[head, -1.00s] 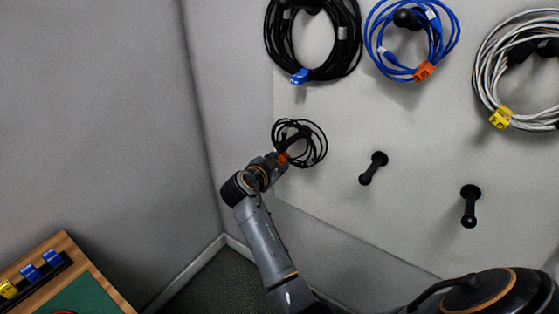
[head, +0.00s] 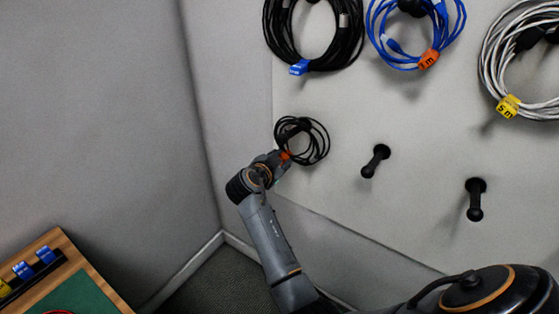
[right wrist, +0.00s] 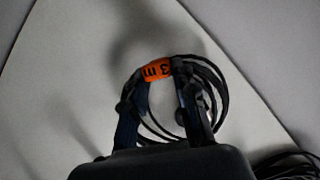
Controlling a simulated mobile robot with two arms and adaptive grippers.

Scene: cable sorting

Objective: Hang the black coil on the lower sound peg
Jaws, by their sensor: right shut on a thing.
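The small black coil (head: 325,143) with an orange tag is at the left part of the pale wall panel in the head view. My right gripper (head: 284,156) is shut on it at the tag, at the coil's lower left. In the right wrist view the coil (right wrist: 218,100) hangs behind the fingers and its orange tag (right wrist: 157,69) reads 3 m. A dark peg-like shape shows inside the loop; I cannot tell whether the coil rests on it. Two bare black pegs, a middle one (head: 375,160) and a right one (head: 475,199), stick out to the right. My left gripper is out of view.
A larger black coil with a blue tag (head: 299,67), a blue coil (head: 460,18) and a white coil (head: 487,65) hang above. A wooden-edged board (head: 92,272) with blue tagged pieces stands at lower left. The panel between the pegs is clear.

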